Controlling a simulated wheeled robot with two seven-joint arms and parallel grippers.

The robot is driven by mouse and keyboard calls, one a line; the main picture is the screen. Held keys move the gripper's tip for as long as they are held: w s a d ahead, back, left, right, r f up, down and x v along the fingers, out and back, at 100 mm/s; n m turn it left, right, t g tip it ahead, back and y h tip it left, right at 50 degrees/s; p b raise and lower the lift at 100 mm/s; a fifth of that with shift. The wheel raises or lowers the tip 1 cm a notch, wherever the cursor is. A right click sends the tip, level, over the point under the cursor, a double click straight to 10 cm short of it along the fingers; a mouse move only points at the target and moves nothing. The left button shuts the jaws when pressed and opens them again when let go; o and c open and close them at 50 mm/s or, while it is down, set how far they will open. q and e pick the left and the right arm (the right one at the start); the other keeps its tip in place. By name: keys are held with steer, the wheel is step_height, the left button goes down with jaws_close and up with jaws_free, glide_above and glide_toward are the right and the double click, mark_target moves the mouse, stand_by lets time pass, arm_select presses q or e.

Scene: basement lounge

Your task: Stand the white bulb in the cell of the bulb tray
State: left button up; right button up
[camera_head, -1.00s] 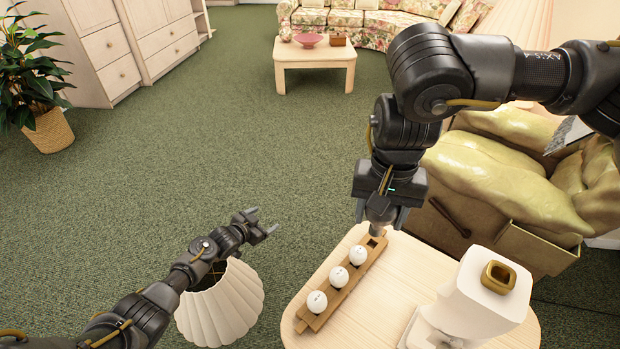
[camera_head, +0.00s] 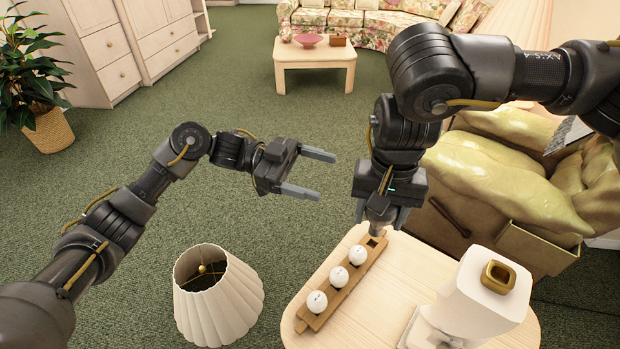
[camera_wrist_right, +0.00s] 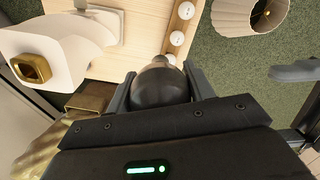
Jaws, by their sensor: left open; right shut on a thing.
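The bulb tray (camera_head: 330,299) is a narrow brown wooden strip lying on the round-ended table. Three white round bulbs sit in it, and the cell at its far end (camera_head: 374,241) is empty. My right gripper (camera_head: 381,214) points down above that far end. In the right wrist view the held bulb (camera_wrist_right: 160,88) shows as a dark dome between the fingers. My left gripper (camera_head: 328,174) is open and empty, over the floor left of the right gripper.
The pale wooden table (camera_head: 385,310) also bears a white stand (camera_head: 475,297) with a brass-coloured square socket, right of the tray. A pleated lampshade (camera_head: 218,298) stands left of the table. An olive armchair (camera_head: 500,185) is behind right. Open carpet lies behind.

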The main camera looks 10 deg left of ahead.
arm_select(q)
steer(key=shift+n+g, duration=0.3)
steer(key=shift+g, duration=0.5)
steer(key=x, duration=0.4)
steer(key=s+x, duration=0.1)
steer(key=x, duration=0.3)
steer(key=s+x, duration=0.1)
steer(key=x, duration=0.3)
steer(key=shift+s+a+r, duration=0.2)
steer(key=shift+c, duration=0.5)
steer(key=c, duration=0.7)
steer(key=shift+c, duration=1)
arm_select(e)
steer(key=o, duration=1)
